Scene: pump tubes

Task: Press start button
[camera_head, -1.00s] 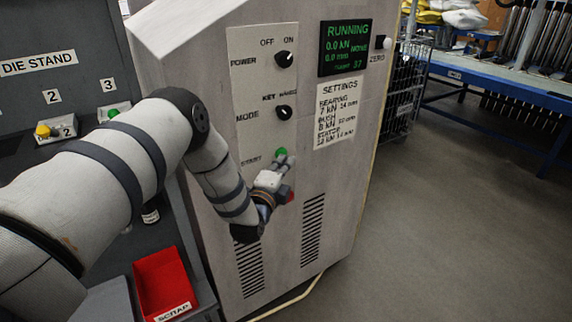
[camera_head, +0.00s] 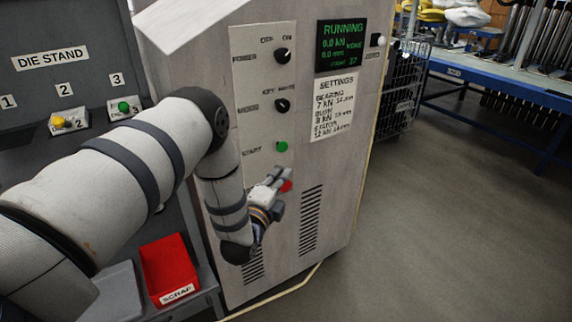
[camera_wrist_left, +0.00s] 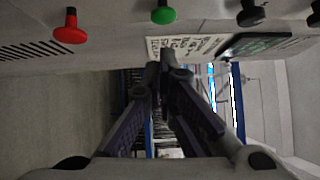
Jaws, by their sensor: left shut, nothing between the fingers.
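The green start button (camera_head: 282,147) is on the cabinet front, below the power and mode knobs and beside the START label. The red button (camera_head: 286,186) is below it. My left gripper (camera_head: 283,175) is shut and empty, just below the green button and apart from it, close to the red button in the picture. In the left wrist view the green button (camera_wrist_left: 163,12) and the red button (camera_wrist_left: 69,31) stand out from the panel at the top, and the shut fingertips (camera_wrist_left: 160,62) are clear of both. My right gripper is out of view.
The screen (camera_head: 343,46) reads RUNNING. A mode knob (camera_head: 282,105) and power knob (camera_head: 284,55) sit above the green button. A red scrap bin (camera_head: 168,268) stands at lower left. Open floor lies to the right, before a blue table (camera_head: 500,82).

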